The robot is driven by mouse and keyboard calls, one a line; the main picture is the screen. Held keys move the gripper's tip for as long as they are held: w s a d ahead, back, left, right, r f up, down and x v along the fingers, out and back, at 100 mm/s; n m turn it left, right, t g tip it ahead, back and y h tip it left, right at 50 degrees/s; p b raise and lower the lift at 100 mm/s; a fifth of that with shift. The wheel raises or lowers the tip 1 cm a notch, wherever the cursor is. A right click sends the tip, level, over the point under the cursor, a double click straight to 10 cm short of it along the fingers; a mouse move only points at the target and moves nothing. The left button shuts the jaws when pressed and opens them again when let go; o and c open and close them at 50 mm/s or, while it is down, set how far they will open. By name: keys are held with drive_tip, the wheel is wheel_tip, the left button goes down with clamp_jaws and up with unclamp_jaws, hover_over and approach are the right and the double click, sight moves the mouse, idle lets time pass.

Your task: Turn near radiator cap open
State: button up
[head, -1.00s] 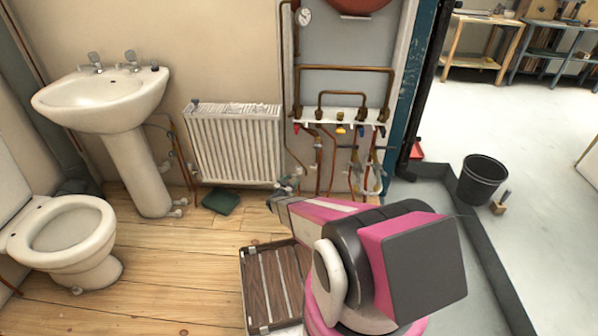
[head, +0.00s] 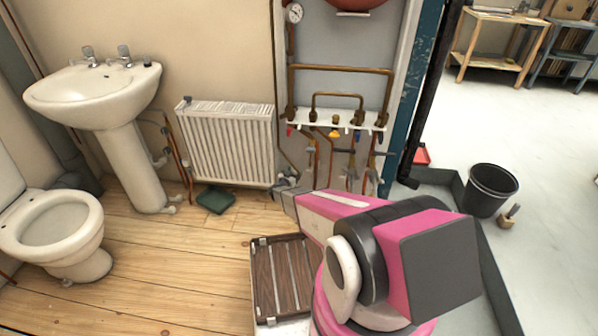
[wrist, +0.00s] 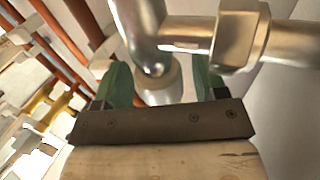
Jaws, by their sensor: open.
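The white radiator (head: 228,145) hangs on the wall, with its valve fittings (head: 287,178) at the lower right corner. My gripper reaches that corner, its fingers mostly hidden by my arm in the head view. In the wrist view my gripper (wrist: 160,72) is open, with one green finger on each side of a rounded silver cap (wrist: 161,88). The cap sits below a shiny metal pipe fitting (wrist: 235,35). I cannot tell whether either finger touches the cap.
Copper pipes (head: 340,69) and a valve manifold stand right of the radiator. A wooden-topped crate (head: 283,280) lies near my arm. A sink (head: 95,92) and toilet (head: 52,228) are at left. A black bucket (head: 489,190) stands at right.

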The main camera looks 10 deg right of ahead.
drive_tip(key=shift+c, duration=0.4)
drive_tip(key=c, duration=0.9)
drive_tip(key=shift+o, duration=0.2)
drive_tip(key=shift+n+t+y, duration=0.4)
drive_tip(key=shift+y, duration=0.1)
drive_tip(key=n+t+y, duration=0.2)
drive_tip(key=y, duration=0.1)
drive_tip(key=shift+d+n+y, duration=0.1)
drive_tip(key=shift+n+y, duration=0.2)
drive_tip(key=shift+n+t+y, duration=0.7)
drive_tip(key=shift+n+y, duration=1.1)
drive_tip(key=shift+y, duration=0.9)
drive_tip(key=shift+n+y, duration=0.3)
drive_tip(key=shift+y, duration=0.2)
drive_tip(key=o, duration=0.9)
drive_tip(key=shift+o, duration=0.2)
